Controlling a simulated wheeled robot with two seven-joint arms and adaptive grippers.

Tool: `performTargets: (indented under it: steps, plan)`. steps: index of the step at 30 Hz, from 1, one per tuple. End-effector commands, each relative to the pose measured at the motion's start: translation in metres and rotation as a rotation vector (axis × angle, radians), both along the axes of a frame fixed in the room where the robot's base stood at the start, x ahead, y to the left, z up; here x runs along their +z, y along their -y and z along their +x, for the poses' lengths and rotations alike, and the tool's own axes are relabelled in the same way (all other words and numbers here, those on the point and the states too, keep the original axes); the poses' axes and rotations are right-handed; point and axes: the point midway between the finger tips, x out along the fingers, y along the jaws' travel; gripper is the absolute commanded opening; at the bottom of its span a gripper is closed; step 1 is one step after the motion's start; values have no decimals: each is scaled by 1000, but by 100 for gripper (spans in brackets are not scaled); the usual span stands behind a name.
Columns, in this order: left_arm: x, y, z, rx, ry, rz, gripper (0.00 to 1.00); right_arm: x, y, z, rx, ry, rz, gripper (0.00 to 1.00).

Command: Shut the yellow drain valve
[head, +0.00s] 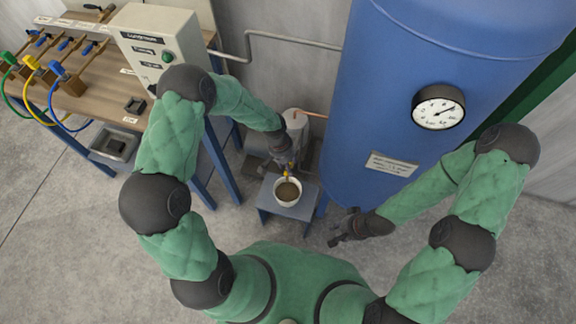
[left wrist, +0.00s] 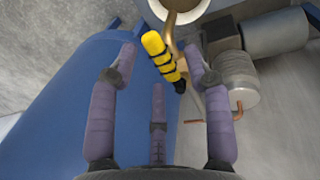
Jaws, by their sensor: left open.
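The yellow drain valve handle (left wrist: 160,52) has black bands and sits on a brass pipe (left wrist: 172,28) in the left wrist view. In the head view only a small yellow bit (head: 286,174) shows below my left gripper (head: 285,164). In the left wrist view my left gripper (left wrist: 160,65) is open, its purple fingers on either side of the handle; contact cannot be told. A white bucket (head: 277,194) with brown contents stands under the valve. My right gripper (head: 345,232) hangs near the tank's base, with nothing seen in it; its fingers are too dark to judge.
The bucket stands on a small blue stool (head: 300,212) beside the big blue tank (head: 365,120) with its gauge (head: 438,107). A grey cylinder (left wrist: 237,78) and copper pipe lie close right in the wrist view. A workbench (head: 90,95) with hoses is at left.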

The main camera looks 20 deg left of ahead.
Motion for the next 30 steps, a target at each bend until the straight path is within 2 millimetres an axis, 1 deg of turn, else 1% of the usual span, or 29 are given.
performTargets:
  steps: [9, 10, 11, 12, 15, 24, 30]
  plan:
    - [-2, 0, 0, -1, 0, 0, 50, 0, 0, 0, 0, 0, 0, 30]
    - [-2, 0, 0, -1, 0, 0, 44, 0, 0, 0, 0, 0, 0, 30]
    - [-2, 1, 0, -1, 0, 0, 36, -1, 0, 0, 0, 0, 0, 30]
    - [-2, 1, 0, -1, 0, 0, 24, -1, 0, 0, 0, 0, 0, 30]
    - [-2, 1, 0, 0, 0, 0, 0, -1, 0, 0, 0, 0, 0, 30]
    - [-2, 0, 0, -11, -1, 0, 0, 0, 0, 0, 0, 0, 0, 30]
    - [-2, -3, -1, -78, -3, 0, 0, 5, 0, 0, 0, 0, 0, 30]
